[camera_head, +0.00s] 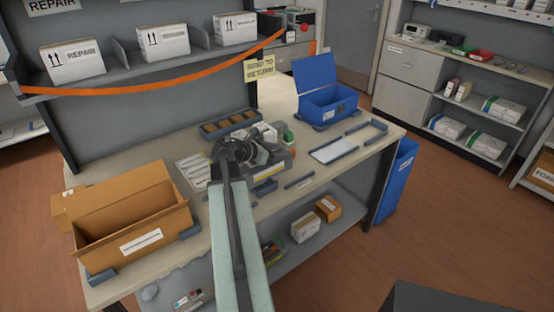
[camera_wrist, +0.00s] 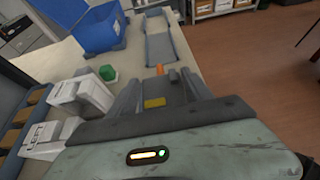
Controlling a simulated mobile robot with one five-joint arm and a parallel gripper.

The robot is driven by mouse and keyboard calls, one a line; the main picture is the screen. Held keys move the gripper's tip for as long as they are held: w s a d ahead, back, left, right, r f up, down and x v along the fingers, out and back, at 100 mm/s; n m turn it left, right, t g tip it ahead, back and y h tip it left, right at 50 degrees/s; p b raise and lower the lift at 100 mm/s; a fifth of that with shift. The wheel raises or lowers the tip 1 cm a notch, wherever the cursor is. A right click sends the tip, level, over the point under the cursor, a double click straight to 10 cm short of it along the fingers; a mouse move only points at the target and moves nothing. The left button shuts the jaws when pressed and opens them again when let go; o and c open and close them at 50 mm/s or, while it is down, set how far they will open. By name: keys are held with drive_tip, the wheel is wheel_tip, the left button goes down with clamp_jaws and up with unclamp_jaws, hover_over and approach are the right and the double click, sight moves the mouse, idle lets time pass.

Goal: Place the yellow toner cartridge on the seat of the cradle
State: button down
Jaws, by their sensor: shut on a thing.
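My gripper (camera_wrist: 156,92) is shut on a dark grey cartridge with a yellow label (camera_wrist: 154,103), seen between the two fingers in the wrist view. In the head view my gripper (camera_head: 258,160) is over the middle of the bench, and the yellow label (camera_head: 268,171) shows just beyond it. I cannot tell whether the cartridge touches the bench. My wrist hides part of the cartridge.
White-and-grey units (camera_wrist: 82,96) and a green item (camera_wrist: 108,73) stand close left of the gripper. An open blue box (camera_head: 325,103) is at the back right. An open cardboard box (camera_head: 140,228) stands at the left. A low divided tray (camera_head: 230,124) lies behind.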

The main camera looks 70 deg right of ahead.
sight(251, 166)
drive_tip(key=shift+w+f, duration=0.1)
drive_tip(key=shift+w, duration=0.55)
wheel_tip(251, 166, down, 4)
drive_tip(key=b, duration=0.4)
drive_tip(key=shift+s, duration=0.1)
drive_tip(key=shift+r, duration=0.3)
drive_tip(key=shift+c, duration=2.2)
unclamp_jaws()
drive_tip(key=shift+f, duration=0.1)
drive_tip(key=shift+r+p, duration=0.2)
drive_tip(key=shift+p, duration=0.15)
drive_tip(key=p+v, duration=0.4)
drive_tip(key=v, duration=0.7)
drive_tip(key=shift+a+p, duration=0.25)
drive_tip(key=shift+p, duration=0.05)
drive_tip(key=shift+w+a+r, duration=0.1)
drive_tip(key=shift+w+a, duration=0.1)
drive_tip(key=shift+a, duration=0.05)
